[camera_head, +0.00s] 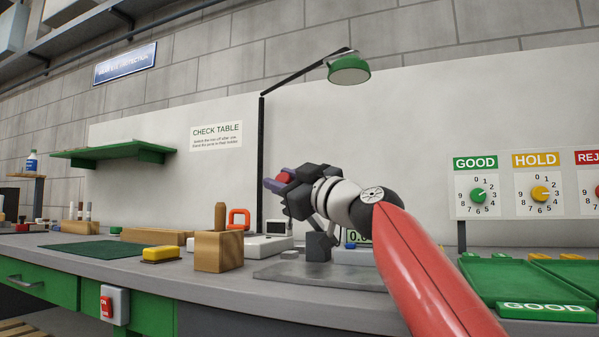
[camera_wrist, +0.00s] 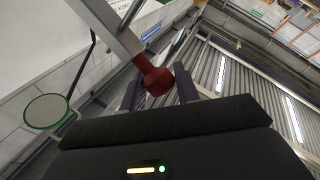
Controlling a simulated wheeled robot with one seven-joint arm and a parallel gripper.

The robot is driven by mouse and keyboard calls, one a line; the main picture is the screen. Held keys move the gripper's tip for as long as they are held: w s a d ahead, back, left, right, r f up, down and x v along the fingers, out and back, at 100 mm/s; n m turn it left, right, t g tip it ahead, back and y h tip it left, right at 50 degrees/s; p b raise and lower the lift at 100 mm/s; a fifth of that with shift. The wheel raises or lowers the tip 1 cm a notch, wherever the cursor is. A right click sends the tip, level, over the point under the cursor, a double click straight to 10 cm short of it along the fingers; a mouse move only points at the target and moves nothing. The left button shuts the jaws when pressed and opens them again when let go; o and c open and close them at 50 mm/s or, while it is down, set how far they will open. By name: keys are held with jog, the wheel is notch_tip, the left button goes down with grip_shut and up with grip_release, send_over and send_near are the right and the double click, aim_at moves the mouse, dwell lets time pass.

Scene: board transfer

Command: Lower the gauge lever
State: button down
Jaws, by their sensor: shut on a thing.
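My gripper (camera_head: 279,181) is raised above the bench, its fingers pointing left, and shut on the lever's red knob (camera_head: 286,176). In the wrist view the red knob (camera_wrist: 156,80) sits between the two dark fingers, at the end of a grey metal lever arm (camera_wrist: 108,28). In the head view my arm and gripper hide most of the lever and gauge. A dark block (camera_head: 318,247) stands on the grey gauge base plate (camera_head: 290,272), below my gripper. A digital display (camera_head: 357,238) shows partly behind my arm.
A wooden block (camera_head: 219,251) and a yellow-topped block (camera_head: 160,254) stand left of the base plate. A black-posted lamp (camera_head: 348,72) hangs above. Green trays (camera_head: 520,285) lie at right, under the GOOD and HOLD dials (camera_head: 478,195). The green mat (camera_head: 92,250) is bare.

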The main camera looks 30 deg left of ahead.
jog(key=shift+s+f+b, duration=0.35)
jog(key=shift+f+b, duration=0.2)
jog(key=shift+f, duration=0.25)
jog(key=c, duration=1.1)
grip_release()
jog(key=shift+b+v, duration=0.8)
jog(key=shift+v, duration=3.05)
jog(key=shift+s, duration=0.1)
